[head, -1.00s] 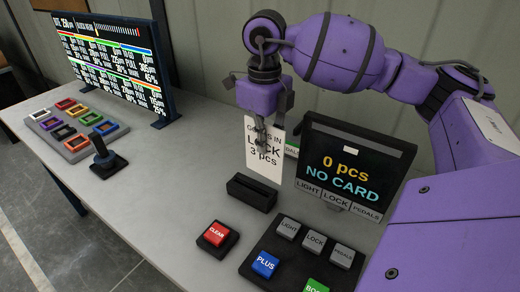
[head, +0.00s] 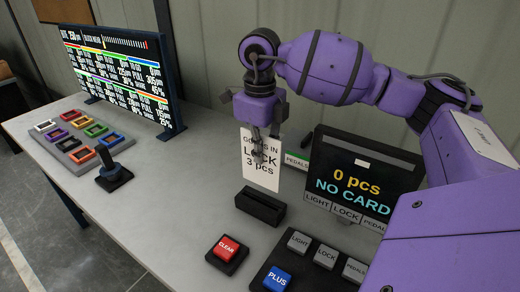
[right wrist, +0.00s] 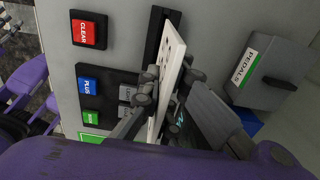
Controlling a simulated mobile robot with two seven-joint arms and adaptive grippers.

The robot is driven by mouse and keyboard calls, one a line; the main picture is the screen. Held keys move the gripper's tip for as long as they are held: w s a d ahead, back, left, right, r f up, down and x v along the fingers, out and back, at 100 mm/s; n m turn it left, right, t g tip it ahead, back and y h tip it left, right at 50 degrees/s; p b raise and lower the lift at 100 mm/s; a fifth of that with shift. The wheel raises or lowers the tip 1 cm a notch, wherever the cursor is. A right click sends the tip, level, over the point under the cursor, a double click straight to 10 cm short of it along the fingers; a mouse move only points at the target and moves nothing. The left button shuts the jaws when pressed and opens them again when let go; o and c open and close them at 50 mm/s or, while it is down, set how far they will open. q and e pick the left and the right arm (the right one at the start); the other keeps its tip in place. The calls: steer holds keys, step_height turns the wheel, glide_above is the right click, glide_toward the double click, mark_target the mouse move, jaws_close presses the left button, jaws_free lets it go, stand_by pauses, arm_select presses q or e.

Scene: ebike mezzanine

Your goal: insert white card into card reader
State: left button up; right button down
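The white card (head: 261,174) hangs upright in my right gripper (head: 259,148), printed with "LOCK 3 pcs". The gripper is shut on its upper part. The card reader (head: 262,207) is a low black block with a slot, standing on the table. In the head view the card's lower edge is just above and behind the reader's top; I cannot tell whether they touch. In the right wrist view the card (right wrist: 172,62) is between the fingers (right wrist: 156,98), beside the black reader (right wrist: 154,32). My left gripper is not in view.
A display (head: 359,182) reading "0 pcs NO CARD" stands right of the card. A PEDALS box (right wrist: 270,72) is behind it. CLEAR (head: 227,248) and PLUS (head: 277,279) buttons are in front. A large screen (head: 118,75), coloured frames and a black joystick (head: 111,170) stand left.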

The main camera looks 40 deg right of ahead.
mark_target(260, 182)
steer(key=shift+f+b, duration=0.75)
steer(key=shift+f, duration=1.6)
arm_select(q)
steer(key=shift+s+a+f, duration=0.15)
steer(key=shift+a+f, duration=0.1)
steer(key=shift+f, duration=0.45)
arm_select(e)
steer(key=shift+f, duration=0.1)
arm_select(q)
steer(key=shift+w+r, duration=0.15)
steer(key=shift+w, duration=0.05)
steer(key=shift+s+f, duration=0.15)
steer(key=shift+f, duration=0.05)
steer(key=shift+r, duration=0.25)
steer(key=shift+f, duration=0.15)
arm_select(e)
steer(key=shift+f, duration=0.2)
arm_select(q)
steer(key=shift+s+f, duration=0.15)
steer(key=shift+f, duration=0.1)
arm_select(e)
steer(key=shift+f, duration=0.3)
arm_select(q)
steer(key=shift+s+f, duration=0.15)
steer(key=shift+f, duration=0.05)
arm_select(e)
steer(key=shift+f, duration=0.3)
